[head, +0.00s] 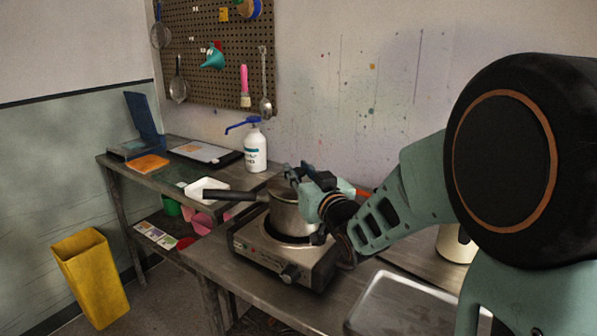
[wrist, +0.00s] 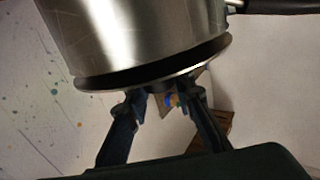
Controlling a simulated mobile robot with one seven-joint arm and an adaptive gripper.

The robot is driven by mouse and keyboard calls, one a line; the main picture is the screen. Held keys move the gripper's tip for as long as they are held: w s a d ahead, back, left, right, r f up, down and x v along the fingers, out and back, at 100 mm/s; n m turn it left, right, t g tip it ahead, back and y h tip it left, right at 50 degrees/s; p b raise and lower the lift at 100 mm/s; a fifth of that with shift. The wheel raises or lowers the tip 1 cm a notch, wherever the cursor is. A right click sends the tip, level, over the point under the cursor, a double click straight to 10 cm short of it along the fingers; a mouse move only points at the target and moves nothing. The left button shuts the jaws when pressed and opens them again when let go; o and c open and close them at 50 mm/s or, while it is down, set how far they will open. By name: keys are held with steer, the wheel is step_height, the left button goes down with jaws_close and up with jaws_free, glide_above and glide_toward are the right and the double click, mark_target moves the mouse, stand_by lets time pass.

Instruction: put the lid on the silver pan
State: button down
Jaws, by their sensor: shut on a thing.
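The silver pan (head: 288,218) stands on a hot plate in the head view, its black handle pointing left. My gripper (head: 297,174) is right over the pan. In the wrist view the pan (wrist: 140,30) fills the top, seen upside down. The lid (wrist: 195,70) shows there as a thin, bright-edged disc along the pan's rim, with a dark band between them. I cannot tell whether lid and pan touch. My gripper's fingers (wrist: 166,98) are closed at the lid's middle, holding it; the knob is mostly hidden.
The hot plate (head: 282,258) sits on a steel table. A white pump bottle (head: 256,152) and a white tray (head: 206,187) stand behind and left. A metal tray (head: 392,305) lies at the front right. A yellow bin (head: 92,278) is on the floor.

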steer(key=shift+f+b, duration=0.35)
steer(key=shift+b, duration=0.15)
steer(key=c, duration=1.6)
jaws_free()
steer(key=v, duration=0.7)
steer(key=shift+s+d, duration=0.1)
steer(key=shift+s, duration=0.15)
